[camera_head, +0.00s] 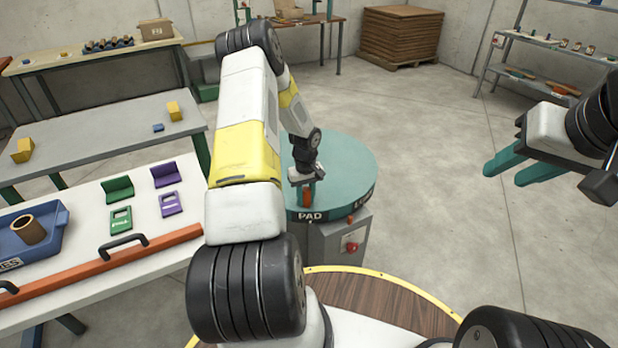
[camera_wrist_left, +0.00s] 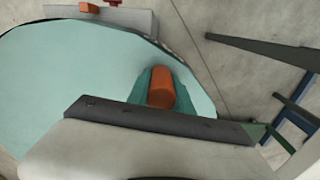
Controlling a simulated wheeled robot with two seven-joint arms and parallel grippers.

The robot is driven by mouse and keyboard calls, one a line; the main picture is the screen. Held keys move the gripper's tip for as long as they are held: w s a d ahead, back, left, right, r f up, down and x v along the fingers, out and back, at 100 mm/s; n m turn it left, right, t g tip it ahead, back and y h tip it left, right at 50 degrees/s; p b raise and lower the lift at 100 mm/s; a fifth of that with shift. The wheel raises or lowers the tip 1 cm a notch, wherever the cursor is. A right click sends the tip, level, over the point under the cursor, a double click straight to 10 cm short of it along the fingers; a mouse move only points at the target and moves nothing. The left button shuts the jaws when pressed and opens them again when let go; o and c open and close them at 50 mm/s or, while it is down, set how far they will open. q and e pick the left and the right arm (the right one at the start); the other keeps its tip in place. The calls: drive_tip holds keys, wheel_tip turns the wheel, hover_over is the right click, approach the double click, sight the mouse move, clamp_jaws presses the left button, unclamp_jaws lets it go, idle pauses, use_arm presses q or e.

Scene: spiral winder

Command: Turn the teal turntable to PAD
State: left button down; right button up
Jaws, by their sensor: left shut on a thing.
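The teal turntable (camera_head: 350,164) is a round disc on a grey base, with the word PAD (camera_head: 310,216) on the rim at the front, above the base. A second label on the rim to its right is only partly readable. My left gripper (camera_head: 306,197) is shut on an orange upright peg (camera_head: 307,191) near the disc's front edge. The left wrist view shows the peg (camera_wrist_left: 161,88) between the teal fingers, over the disc (camera_wrist_left: 75,80). My right gripper (camera_head: 517,165) is open and empty, in the air to the right of the turntable.
The grey base carries a red knob (camera_head: 351,246). A white table (camera_head: 80,223) at left holds green and purple pieces and a blue tray (camera_head: 30,243). A grey table (camera_head: 90,135) stands behind it. Shelves (camera_head: 545,60) stand back right. Floor right of the turntable is clear.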

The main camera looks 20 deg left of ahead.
sight(339, 199)
use_arm(q)
drive_tip(key=w+d+n, duration=0.1)
drive_tip(key=d, duration=0.2)
drive_tip(key=w+d+n, duration=0.2)
drive_tip(key=d, duration=0.1)
drive_tip(key=w+d+n, duration=0.1)
drive_tip(key=w+d, duration=0.1)
drive_tip(key=d, duration=0.1)
drive_tip(key=shift+w+d+n, duration=0.1)
drive_tip(key=shift+w+n, duration=0.05)
drive_tip(key=shift+n, duration=0.25)
drive_tip(key=shift+w+d+n, duration=0.4)
drive_tip(key=shift+w+d, duration=0.2)
drive_tip(key=shift+w, duration=0.05)
drive_tip(key=c, duration=1.1)
unclamp_jaws()
drive_tip(key=shift+r, duration=3.9)
